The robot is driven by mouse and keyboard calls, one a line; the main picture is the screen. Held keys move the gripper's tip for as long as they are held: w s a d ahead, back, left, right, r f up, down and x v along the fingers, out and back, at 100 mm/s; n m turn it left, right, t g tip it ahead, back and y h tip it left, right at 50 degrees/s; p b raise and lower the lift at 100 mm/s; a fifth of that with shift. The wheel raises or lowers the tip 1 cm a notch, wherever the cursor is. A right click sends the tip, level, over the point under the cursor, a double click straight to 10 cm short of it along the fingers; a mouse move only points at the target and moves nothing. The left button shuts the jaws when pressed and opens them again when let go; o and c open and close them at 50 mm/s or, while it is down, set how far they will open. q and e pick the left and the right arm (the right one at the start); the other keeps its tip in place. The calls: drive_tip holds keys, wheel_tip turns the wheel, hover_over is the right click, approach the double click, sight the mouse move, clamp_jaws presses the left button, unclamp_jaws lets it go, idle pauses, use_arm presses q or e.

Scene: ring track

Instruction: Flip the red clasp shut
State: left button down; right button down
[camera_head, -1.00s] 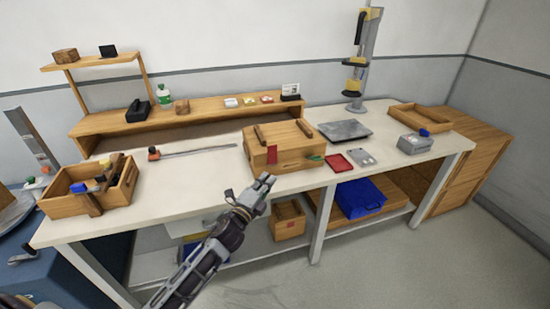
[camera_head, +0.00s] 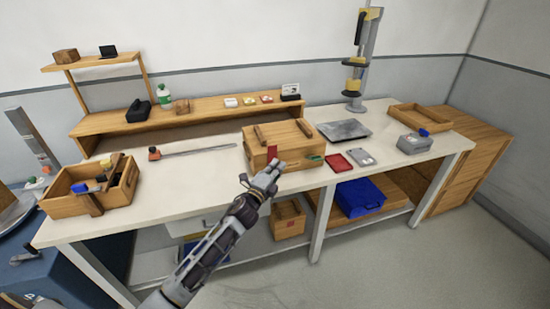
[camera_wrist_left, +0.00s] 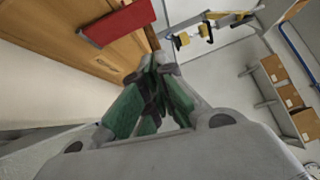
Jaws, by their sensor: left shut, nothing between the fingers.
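The red clasp (camera_head: 273,152) is on the front of a wooden box (camera_head: 290,139) that stands on the workbench. In the left wrist view the red clasp (camera_wrist_left: 117,22) is a flat red plate near the top, standing out from the wooden front (camera_wrist_left: 75,45). My left gripper (camera_head: 275,168) is shut and empty, just in front of the box and below the clasp. My right gripper is not in view.
A green item (camera_head: 316,158) is at the box's front right. A red tray (camera_head: 340,162) and a grey plate (camera_head: 362,157) lie right of the box. A wooden tote (camera_head: 62,206) stands at the bench's left end. The bench front left of the box is clear.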

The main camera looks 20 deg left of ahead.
sight(275, 157)
use_arm(q)
drive_tip(key=shift+w+a+r+p, duration=0.1)
drive_tip(key=shift+w+a, duration=0.25)
drive_tip(key=shift+w, duration=0.35)
drive_tip(key=shift+w+a+r+p, duration=0.15)
drive_tip(key=shift+w+a, duration=0.15)
drive_tip(key=shift+w, duration=0.45)
drive_tip(key=shift+w+a+r+p, duration=0.1)
drive_tip(key=shift+w+a, duration=0.25)
drive_tip(key=shift+w, duration=0.35)
